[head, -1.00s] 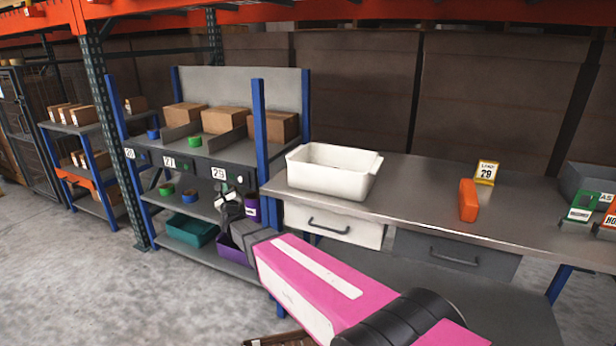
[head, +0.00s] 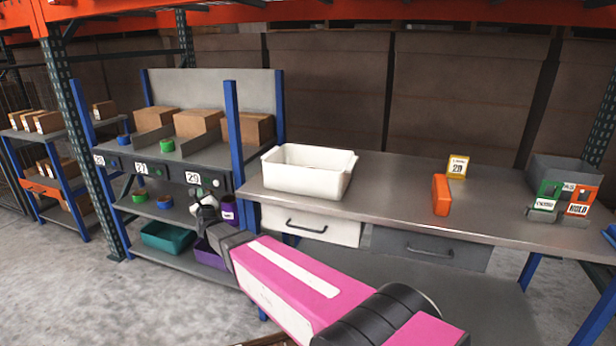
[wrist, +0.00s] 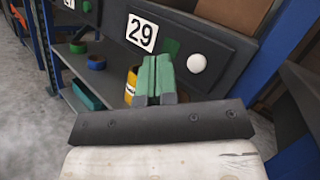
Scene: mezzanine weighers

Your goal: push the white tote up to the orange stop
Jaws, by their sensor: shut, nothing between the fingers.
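The white tote (head: 308,181) is an open, empty-looking box standing upright on the left end of the grey metal bench (head: 385,190). The orange stop (head: 441,195) is a small upright block on the same bench, to the right of the tote, with a clear gap of bare bench between them. My gripper (head: 207,208) is left of the tote, in front of the shelf unit and apart from the tote. In the wrist view its green fingers (wrist: 154,80) are shut together with nothing between them, pointing at the shelf's 29 label. The tote is not in the wrist view.
A yellow sign (head: 457,167) stands behind the stop. Green (head: 546,196) and orange (head: 579,201) card holders and a grey bin (head: 562,172) stand further right. A blue shelf post (head: 232,135) rises left of the tote. Drawers (head: 310,226) hang under the bench.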

